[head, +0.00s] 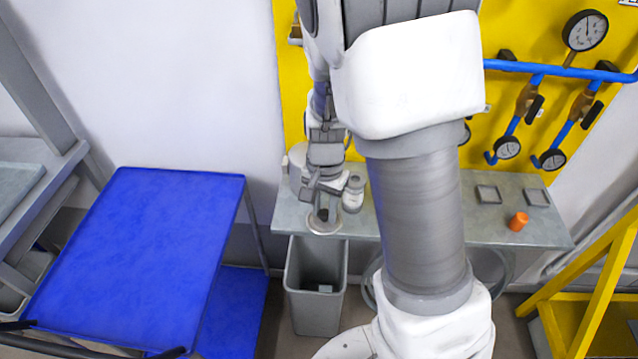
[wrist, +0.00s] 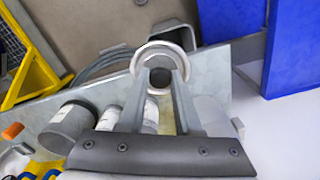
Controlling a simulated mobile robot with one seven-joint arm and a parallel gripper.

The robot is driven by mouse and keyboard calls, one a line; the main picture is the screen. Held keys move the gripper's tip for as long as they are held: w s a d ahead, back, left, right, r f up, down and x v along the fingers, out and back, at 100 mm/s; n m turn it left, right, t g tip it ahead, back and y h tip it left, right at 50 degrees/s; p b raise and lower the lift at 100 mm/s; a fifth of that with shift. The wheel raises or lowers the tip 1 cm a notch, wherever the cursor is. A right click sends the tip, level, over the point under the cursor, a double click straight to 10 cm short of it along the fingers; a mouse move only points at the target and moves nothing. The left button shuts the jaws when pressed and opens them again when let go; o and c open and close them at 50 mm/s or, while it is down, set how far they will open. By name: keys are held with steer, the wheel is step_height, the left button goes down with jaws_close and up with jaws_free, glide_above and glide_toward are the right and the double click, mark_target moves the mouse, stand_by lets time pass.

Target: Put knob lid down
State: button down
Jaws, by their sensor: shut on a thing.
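My gripper (head: 322,212) is above the front left edge of the grey bench (head: 400,225). It is shut on the knob lid (head: 325,231), a pale round disc with a dark knob at its middle. In the wrist view the lid (wrist: 166,46) shows as a light ring beyond the fingertips of my gripper (wrist: 161,78), with the knob (wrist: 160,77) between them. The lid appears close to the bench edge; I cannot tell whether it touches the bench.
A white jar (head: 353,195) stands right beside my gripper. A dark grey pot (wrist: 68,126) shows in the wrist view. A grey bin (head: 316,312) stands below; a blue table (head: 140,245) is left.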

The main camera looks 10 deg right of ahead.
mark_target(326, 206)
steer(key=w, duration=0.2)
steer(key=w+d+f, duration=0.2)
steer(key=w, duration=0.1)
steer(key=shift+w+f, duration=0.2)
steer(key=shift+w, duration=0.1)
step_height(326, 206, down, 4)
steer(key=shift+f, duration=0.15)
steer(key=shift+w+f, duration=0.15)
steer(key=shift+w, duration=0.1)
steer(key=shift+f, duration=0.25)
steer(key=c, duration=0.6)
jaws_free()
steer(key=shift+r, duration=0.1)
